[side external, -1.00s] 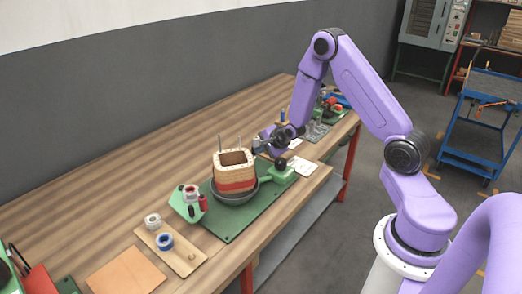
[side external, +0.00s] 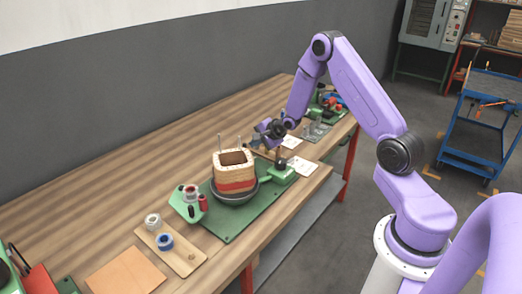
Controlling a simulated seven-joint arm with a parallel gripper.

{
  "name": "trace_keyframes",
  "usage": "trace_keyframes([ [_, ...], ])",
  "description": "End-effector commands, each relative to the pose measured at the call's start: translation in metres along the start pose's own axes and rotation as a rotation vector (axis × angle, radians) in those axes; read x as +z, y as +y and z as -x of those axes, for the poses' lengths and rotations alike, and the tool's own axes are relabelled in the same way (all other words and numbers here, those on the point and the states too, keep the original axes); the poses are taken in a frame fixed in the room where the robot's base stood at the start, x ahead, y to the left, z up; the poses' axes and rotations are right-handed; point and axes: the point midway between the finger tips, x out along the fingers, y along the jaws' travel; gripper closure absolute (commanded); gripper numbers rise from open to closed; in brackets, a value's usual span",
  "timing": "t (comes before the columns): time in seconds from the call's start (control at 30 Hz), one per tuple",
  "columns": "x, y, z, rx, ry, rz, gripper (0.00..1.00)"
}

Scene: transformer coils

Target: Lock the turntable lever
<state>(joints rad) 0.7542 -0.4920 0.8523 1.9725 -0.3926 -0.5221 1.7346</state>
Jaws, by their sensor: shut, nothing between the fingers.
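The turntable (side external: 236,198) is a dark round dish on a green base plate (side external: 233,226). It carries a square wooden coil former with a red band (side external: 236,186). Right of it stands a green block (side external: 283,173) with a dark lever (side external: 281,157), which looks roughly upright. Whether the lever is engaged is too small to tell. My gripper (side external: 259,135) is shut and empty, above and left of the lever. It appears apart from the lever and behind the former's right side.
Two thin pins rise by the former. A green spool stand (side external: 187,202) is at its left. A wooden tray (side external: 172,250) with two tape rolls and a tan sheet (side external: 126,272) lie nearer. White cards (side external: 303,166) lie to the right. The table's back left is clear.

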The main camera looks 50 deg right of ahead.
Motion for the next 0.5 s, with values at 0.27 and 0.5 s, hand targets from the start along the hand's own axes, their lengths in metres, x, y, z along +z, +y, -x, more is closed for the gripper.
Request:
trace_keyframes([
  [0.27, -0.0001, -0.0045, -0.0046, -0.001, -0.001, 0.002, 1.0],
  [0.5, 0.0, -0.0051, -0.0055, 0.0, -0.001, 0.002, 1.0],
])
